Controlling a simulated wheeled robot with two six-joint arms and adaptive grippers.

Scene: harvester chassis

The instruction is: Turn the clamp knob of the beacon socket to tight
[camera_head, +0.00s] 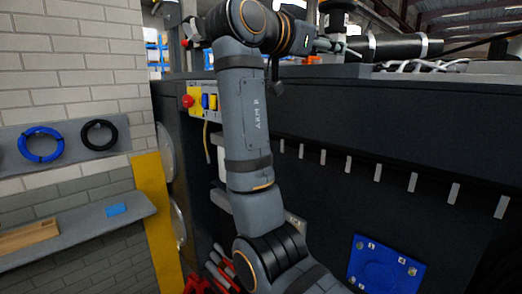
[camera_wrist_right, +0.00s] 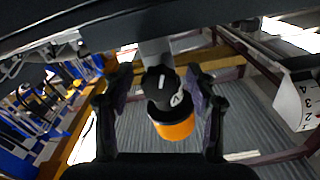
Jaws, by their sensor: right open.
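In the right wrist view, a round black knob (camera_wrist_right: 160,82) with white marks on its face lies between the fingers of my right gripper (camera_wrist_right: 161,95). The gripper is open, with one finger on each side of the knob and a visible gap on both sides. An orange cylinder with a black upper part (camera_wrist_right: 175,123) sits just below the knob in the picture. In the head view, my right arm rises through the middle and bends over the dark chassis (camera_head: 335,120) top. The right fingertips and the knob cannot be made out there. My left gripper is not in view.
A red button (camera_head: 188,101) and coloured connectors sit on the chassis's left end. A blue plate (camera_head: 385,266) is at lower right. A shelf (camera_head: 75,232) and cable coils line the brick wall. In the wrist view, a white numbered box (camera_wrist_right: 296,103) stands at right.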

